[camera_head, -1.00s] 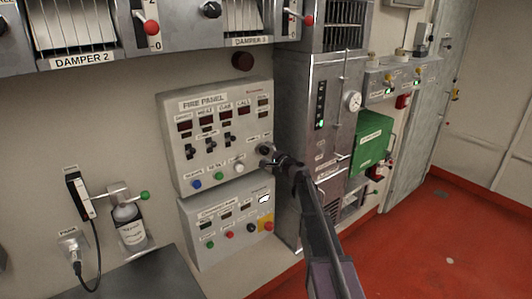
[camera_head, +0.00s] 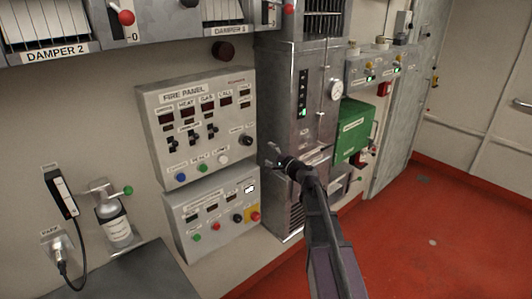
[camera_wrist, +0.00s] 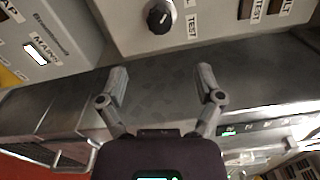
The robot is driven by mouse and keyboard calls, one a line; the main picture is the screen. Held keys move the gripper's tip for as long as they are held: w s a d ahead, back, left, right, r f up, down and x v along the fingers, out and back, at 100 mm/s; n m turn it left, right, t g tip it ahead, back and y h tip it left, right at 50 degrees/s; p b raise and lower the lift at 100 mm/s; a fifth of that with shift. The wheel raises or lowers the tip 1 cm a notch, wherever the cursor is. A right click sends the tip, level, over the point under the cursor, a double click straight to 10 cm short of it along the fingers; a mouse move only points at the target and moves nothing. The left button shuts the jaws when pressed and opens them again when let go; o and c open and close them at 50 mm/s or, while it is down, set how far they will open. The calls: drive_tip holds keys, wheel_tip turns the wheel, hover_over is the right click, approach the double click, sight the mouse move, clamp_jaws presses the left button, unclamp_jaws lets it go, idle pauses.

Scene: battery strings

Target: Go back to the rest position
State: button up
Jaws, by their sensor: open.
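My gripper (camera_head: 277,157) is in the head view, just right of the fire panel (camera_head: 208,90) and in front of the tall steel cabinet (camera_head: 315,65). In the wrist view my gripper (camera_wrist: 163,85) shows two fingers spread apart with nothing between them. A black rotary knob (camera_wrist: 160,17) marked near "TEST" sits on the panel beyond the fingertips, apart from them. The same knob (camera_head: 246,140) shows at the panel's lower right in the head view, clear of the gripper.
A lower panel (camera_head: 180,217) with coloured buttons hangs below the fire panel. Damper units (camera_head: 50,54) run along the top. A green box (camera_head: 355,130) is at right. The red floor (camera_head: 440,220) is open at right.

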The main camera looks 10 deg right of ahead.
idle(0.3)
drive_tip(key=s+a+f+n+g+b, duration=0.2)
drive_tip(key=s+a+f+n+g, duration=0.75)
drive_tip(key=s+f, duration=0.4)
drive_tip(key=s+d+f+n+g+h, duration=0.2)
drive_tip(key=s+f+g+h, duration=0.1)
drive_tip(key=s, duration=0.5)
drive_tip(key=s+d+f+n+g+h+b, duration=0.1)
drive_tip(key=s+d+f+n+g+h, duration=0.2)
drive_tip(key=s, duration=0.6)
wheel_tip(320, 180, down, 2)
drive_tip(key=shift+d+f+h, duration=0.1)
drive_tip(key=shift+d+h, duration=0.25)
drive_tip(key=shift+h, duration=0.85)
drive_tip(key=shift+w, duration=0.1)
